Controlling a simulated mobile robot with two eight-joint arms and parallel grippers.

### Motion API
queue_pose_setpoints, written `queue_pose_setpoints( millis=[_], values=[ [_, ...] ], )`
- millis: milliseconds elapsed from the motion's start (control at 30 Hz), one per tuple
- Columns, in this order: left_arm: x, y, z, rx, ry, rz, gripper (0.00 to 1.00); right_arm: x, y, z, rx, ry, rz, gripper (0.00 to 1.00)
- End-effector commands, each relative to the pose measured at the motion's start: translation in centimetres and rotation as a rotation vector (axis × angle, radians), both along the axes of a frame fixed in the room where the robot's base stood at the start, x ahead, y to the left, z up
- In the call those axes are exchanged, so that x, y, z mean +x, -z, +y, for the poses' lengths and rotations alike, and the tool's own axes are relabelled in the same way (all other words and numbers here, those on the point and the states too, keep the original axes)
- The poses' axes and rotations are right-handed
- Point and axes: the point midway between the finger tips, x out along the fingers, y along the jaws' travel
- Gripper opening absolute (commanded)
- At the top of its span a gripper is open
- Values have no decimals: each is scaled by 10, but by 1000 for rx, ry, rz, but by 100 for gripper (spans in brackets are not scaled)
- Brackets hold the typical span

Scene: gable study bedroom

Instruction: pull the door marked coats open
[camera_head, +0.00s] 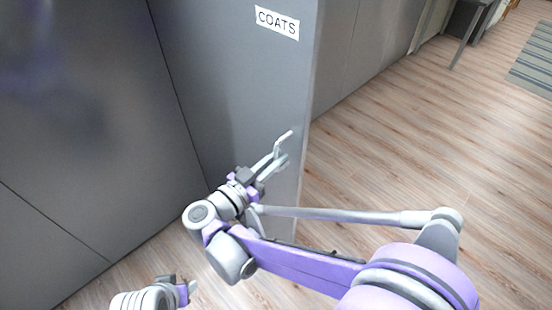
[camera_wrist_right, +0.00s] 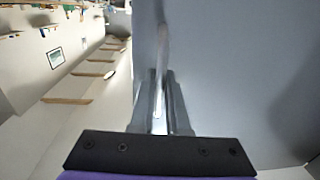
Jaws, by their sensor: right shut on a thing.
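The grey door marked COATS (camera_head: 240,70) shows its front face in the head view, with a white label (camera_head: 277,23) near its top right. Its right edge stands out against the wooden floor, and panels farther back show beyond it. A pale bar handle (camera_head: 285,138) is near that edge. My right gripper (camera_head: 277,163) is shut on the handle. In the right wrist view the handle (camera_wrist_right: 162,50) runs up from between the fingers (camera_wrist_right: 160,105), beside the grey door face (camera_wrist_right: 240,70). My left gripper (camera_head: 181,288) is low at the bottom left, away from the door; its jaw gap is unclear.
A dark grey panel (camera_head: 80,110) stands left of the door. More grey panels (camera_head: 370,45) recede at the right. The wooden floor (camera_head: 420,130) right of the door is clear. A desk leg (camera_head: 463,38) and a striped rug (camera_head: 535,62) are at the far right.

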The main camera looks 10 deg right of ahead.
Motion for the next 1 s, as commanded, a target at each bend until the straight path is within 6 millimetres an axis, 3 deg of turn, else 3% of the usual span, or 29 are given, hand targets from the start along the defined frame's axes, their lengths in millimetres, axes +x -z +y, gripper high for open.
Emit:
queue_pose_setpoints(
  millis=[367, 400, 533, 1000],
  values=[
    [0, 0, 0, 0, 0, 0, 50, 1, -1, 1, -2, -2, -2, 0],
    [0, 0, 0, 0, 0, 0, 50, 1, -1, 1, -2, -2, -1, 21],
    [0, 0, 0, 0, 0, 0, 50, 0, -1, 1, -2, -2, -1, 44],
    [0, 0, 0, 0, 0, 0, 50, 2, 0, -1, 0, -2, 0, 44]
  ],
)
